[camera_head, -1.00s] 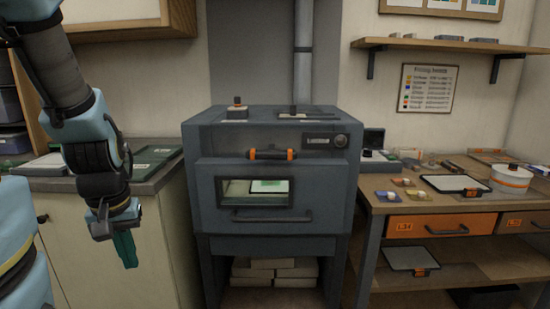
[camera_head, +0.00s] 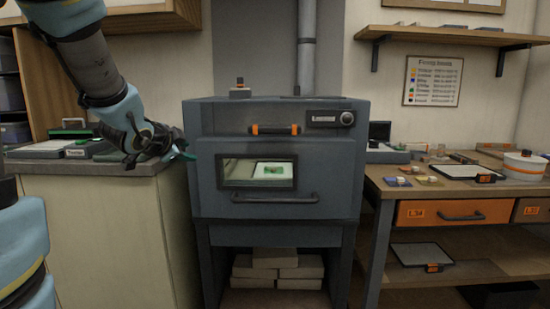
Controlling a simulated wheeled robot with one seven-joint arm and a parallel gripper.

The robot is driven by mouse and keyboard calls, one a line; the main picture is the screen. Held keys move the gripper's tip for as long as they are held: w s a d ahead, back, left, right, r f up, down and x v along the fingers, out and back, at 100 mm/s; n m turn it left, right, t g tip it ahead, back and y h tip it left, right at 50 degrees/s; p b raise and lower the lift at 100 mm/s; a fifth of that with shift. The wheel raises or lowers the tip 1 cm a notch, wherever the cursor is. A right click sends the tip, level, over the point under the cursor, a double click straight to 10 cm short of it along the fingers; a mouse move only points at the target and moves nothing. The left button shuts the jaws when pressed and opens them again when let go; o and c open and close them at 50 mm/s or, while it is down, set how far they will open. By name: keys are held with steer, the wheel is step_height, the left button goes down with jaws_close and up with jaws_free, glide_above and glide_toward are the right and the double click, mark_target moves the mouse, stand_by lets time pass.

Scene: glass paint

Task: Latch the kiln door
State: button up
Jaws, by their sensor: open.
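The kiln (camera_head: 350,185) is a dark grey box on a stand in the middle of the view. Its door (camera_head: 215,205) looks closed, with a window through which a white sheet with a green patch (camera_head: 272,170) shows inside. A bar handle (camera_head: 275,198) runs below the window. A latch handle with orange ends (camera_head: 274,129) lies level above the door; I cannot tell if it is engaged. My gripper (camera_head: 186,156) is open and empty, left of the kiln and apart from the latch handle, with green fingertips partly visible near the kiln's left side.
A counter (camera_head: 100,168) with trays and a green-topped box stands on the left, under my arm. A wooden workbench (camera_head: 375,184) with an orange drawer (camera_head: 452,211), tiles and a white tub (camera_head: 525,165) stands on the right. The space before the kiln door is clear.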

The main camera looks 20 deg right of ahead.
steer(key=s+d+r+m+g+h+b, duration=0.1)
steer(key=s+d+r+m+h+b, duration=0.1)
steer(key=d+m+h+b, duration=0.4)
steer(key=m+g+h, duration=0.4)
steer(key=m, duration=0.5)
glide_toward(270, 131)
steer(key=d, duration=0.1)
steer(key=p+x, duration=0.2)
steer(key=x, duration=0.9)
steer(key=shift+w+a+r, duration=0.1)
steer(key=shift+c, duration=0.3)
jaws_close()
